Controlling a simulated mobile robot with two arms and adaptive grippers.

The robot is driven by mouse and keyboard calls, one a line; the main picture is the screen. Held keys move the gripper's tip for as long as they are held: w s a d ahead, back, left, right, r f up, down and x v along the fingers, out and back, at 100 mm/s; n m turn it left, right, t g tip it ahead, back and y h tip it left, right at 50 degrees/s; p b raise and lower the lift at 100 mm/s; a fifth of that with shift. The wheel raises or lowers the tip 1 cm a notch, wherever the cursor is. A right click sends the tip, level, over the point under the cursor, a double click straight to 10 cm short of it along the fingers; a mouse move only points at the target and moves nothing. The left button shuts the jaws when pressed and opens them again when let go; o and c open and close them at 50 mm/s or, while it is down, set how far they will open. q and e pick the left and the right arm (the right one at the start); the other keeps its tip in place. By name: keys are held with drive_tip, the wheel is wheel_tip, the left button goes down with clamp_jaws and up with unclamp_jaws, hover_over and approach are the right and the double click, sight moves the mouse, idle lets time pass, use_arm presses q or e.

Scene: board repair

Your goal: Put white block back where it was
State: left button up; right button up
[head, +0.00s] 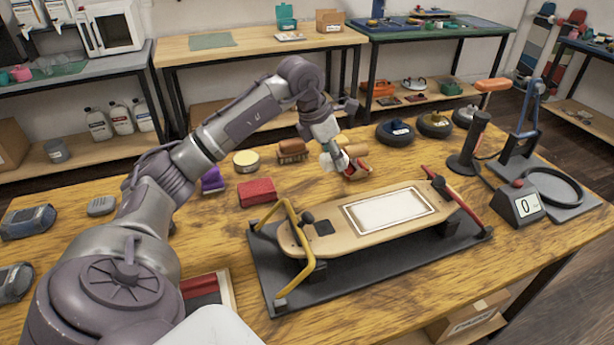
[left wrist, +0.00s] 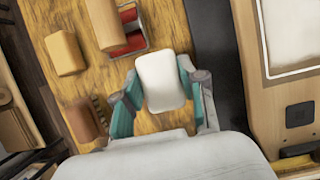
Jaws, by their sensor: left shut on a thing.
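My left gripper (head: 331,152) reaches over the workbench from the left, near the back side of the skateboard deck. In the left wrist view, its two teal-padded fingers (left wrist: 160,84) are closed on the white block (left wrist: 163,78), one on each side. The block also shows partly in the head view (head: 328,163), beside a tan and red tool (head: 355,166). The wrist view shows the block over the bench, left of the board stand's dark edge. I cannot tell whether it touches the bench. My right gripper is out of view.
The wooden deck (head: 345,233) with a framed white panel (head: 391,211) rests on a black stand (head: 345,284). A brush (head: 292,150), a yellow-lidded tin (head: 246,161) and a red block (head: 256,191) stand nearby. A wooden block (left wrist: 65,53) lies left of the gripper in the wrist view.

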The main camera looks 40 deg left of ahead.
use_arm(q)
hover_over(312, 183)
drive_tip(key=s, duration=0.1)
drive_tip(key=f, duration=0.4)
drive_tip(key=shift+a+f+b, duration=0.1)
drive_tip(key=shift+a+b, duration=0.25)
drive_tip(key=shift+f, duration=1.85)
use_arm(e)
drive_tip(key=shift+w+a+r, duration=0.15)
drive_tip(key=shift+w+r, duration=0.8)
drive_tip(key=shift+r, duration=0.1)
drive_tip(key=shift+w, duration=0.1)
use_arm(q)
drive_tip(key=o, duration=1)
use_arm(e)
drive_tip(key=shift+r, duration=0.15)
use_arm(q)
drive_tip(key=shift+f, duration=0.15)
